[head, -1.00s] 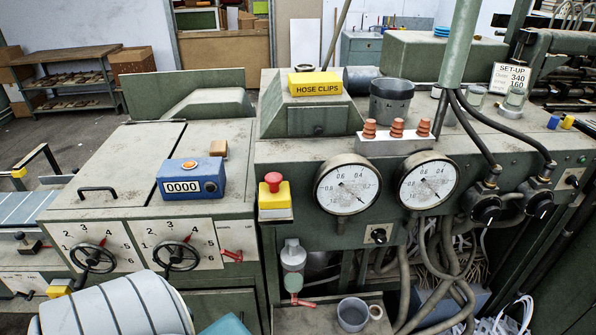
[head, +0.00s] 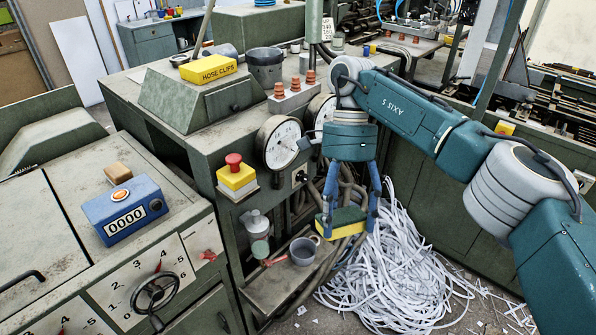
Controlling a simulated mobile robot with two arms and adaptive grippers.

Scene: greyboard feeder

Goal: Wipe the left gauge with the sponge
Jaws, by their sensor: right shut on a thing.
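The left gauge (head: 279,143) is a round white dial in a dark rim on the front of the grey-green machine. My right gripper (head: 343,220) hangs in front of the machine, fingers pointing down, lower and to the right of this gauge. It is shut on a sponge (head: 342,224), yellow with a dark green layer. The sponge is apart from the gauge. The right gauge (head: 318,110) is partly hidden behind my right arm. My left gripper is not in view.
A red stop button (head: 234,162) on a yellow box juts out left of the gauge. A grey mug (head: 302,251) stands on a low shelf. Shredded paper strips (head: 400,270) pile on the floor. A blue counter box (head: 125,208) and small brown block (head: 118,172) sit on the left cabinet.

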